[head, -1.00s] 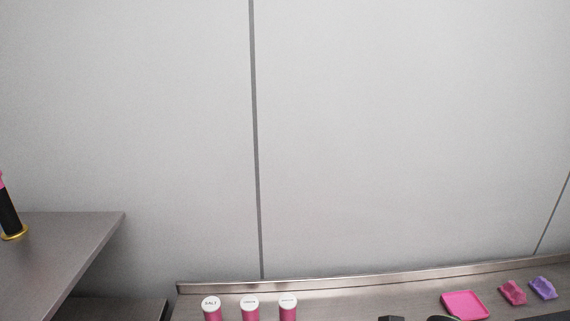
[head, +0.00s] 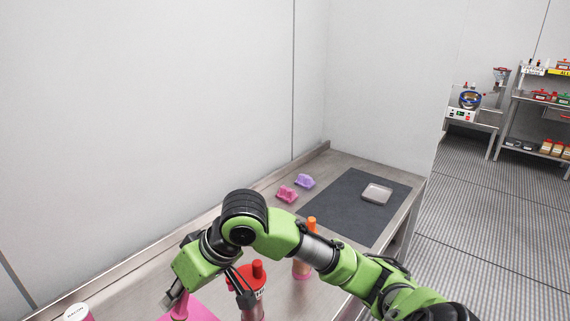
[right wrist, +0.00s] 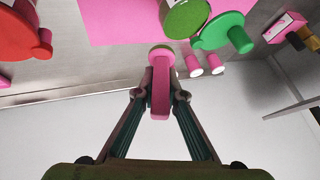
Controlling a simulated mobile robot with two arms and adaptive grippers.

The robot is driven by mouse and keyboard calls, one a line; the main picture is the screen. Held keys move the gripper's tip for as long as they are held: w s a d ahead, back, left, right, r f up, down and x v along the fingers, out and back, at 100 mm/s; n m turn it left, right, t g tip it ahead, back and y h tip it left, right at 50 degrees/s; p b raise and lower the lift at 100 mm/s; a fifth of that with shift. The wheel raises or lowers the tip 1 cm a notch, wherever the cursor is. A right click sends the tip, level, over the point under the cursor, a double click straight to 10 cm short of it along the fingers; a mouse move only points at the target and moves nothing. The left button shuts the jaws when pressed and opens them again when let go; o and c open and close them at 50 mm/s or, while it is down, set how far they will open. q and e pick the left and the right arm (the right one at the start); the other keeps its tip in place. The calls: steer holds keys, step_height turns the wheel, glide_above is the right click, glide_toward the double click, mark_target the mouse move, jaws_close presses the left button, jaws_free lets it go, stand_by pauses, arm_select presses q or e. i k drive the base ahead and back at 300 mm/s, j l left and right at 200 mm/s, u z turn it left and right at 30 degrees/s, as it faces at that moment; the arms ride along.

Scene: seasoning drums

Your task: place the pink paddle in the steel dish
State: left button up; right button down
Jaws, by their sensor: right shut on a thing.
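The pink paddle (right wrist: 160,88) stands upright between the fingers of my right gripper (right wrist: 160,98) in the right wrist view, and the gripper is shut on it. In the head view my right gripper (head: 177,297) is low, left of centre, with a bit of pink below its fingers. The steel dish (head: 376,193) is a small square grey dish on the dark mat (head: 335,208), at the far right end of the counter, well away from the gripper. My left gripper is not in view.
A red-lidded container (head: 246,278) and an orange-topped bottle (head: 303,268) stand near my right arm. A pink tray (head: 203,312) lies below the gripper. Pink (head: 287,194) and purple (head: 305,181) crumpled packets lie by the wall. The mat around the dish is clear.

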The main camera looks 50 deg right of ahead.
mark_target(376, 195)
steer(key=k+l+z, duration=0.15)
steer(key=l, duration=0.7)
steer(key=l+z, duration=0.15)
steer(key=l, duration=0.75)
steer(key=i+l+z, duration=0.2)
steer(key=i+l, duration=0.2)
steer(key=l, duration=0.2)
steer(key=i+l+z, duration=0.2)
steer(key=i+l, duration=0.25)
steer(key=l, duration=0.05)
